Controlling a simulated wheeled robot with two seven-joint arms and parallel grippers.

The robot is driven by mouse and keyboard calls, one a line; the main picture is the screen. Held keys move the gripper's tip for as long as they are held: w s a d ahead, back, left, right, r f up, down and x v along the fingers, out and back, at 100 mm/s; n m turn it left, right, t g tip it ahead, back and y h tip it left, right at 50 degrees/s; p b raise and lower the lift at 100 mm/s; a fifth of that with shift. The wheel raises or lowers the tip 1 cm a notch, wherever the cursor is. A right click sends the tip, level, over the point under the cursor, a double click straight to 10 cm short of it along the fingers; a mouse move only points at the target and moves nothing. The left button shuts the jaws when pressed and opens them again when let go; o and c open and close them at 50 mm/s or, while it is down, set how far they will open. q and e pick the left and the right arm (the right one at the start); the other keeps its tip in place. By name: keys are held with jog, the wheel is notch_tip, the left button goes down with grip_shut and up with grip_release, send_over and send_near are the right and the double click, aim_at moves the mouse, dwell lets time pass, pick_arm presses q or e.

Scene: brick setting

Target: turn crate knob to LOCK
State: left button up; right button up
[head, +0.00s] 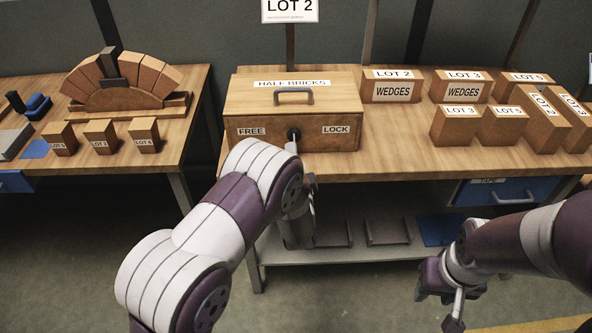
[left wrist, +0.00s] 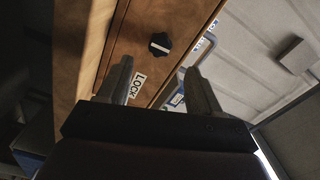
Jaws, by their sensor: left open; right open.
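The wooden crate (head: 240,99) marked HALF BRICKS stands on the workbench, with a FREE label (head: 252,132) at front left and a LOCK label (head: 336,129) at front right. Its dark round knob (head: 294,134) sits between them. In the left wrist view the knob (left wrist: 160,44) shows a white bar across its face; I cannot tell which label it points to. My left gripper (left wrist: 158,63) is open and empty, its fingers apart from the knob, with the LOCK label (left wrist: 138,85) seen between them. My right gripper (head: 453,309) hangs low at right, open and empty.
Several lot boxes, such as the LOT 2 WEDGES box (head: 392,91), stand right of the crate. A left bench holds a brick arch (head: 120,82) and small blocks. A lower shelf (head: 355,246) and blue drawer (head: 497,192) are under the workbench (head: 420,160).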

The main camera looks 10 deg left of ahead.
pick_arm(q)
jog(key=v, duration=0.4)
jog(key=shift+s, duration=0.2)
jog(key=s+d+f+n+g+h+p, duration=0.1)
jog(key=s+d+f+n+g+h, duration=0.15)
jog(key=s+f+g, duration=0.25)
jog(key=s+d+f+n+g+h, duration=0.1)
jog(key=s+f+n+g+h, duration=0.1)
jog(key=s+f+n+g, duration=0.3)
jog(key=s+a+r+n+g+p, duration=0.2)
jog(key=s+a+r+g, duration=0.2)
jog(key=s+r+g, duration=0.5)
jog(key=s+a+r+n+t+p, duration=0.2)
jog(key=s+a+r, duration=0.3)
jog(key=r, duration=0.1)
jog(key=shift+a+r+t, duration=0.25)
jog(key=shift+t, duration=0.15)
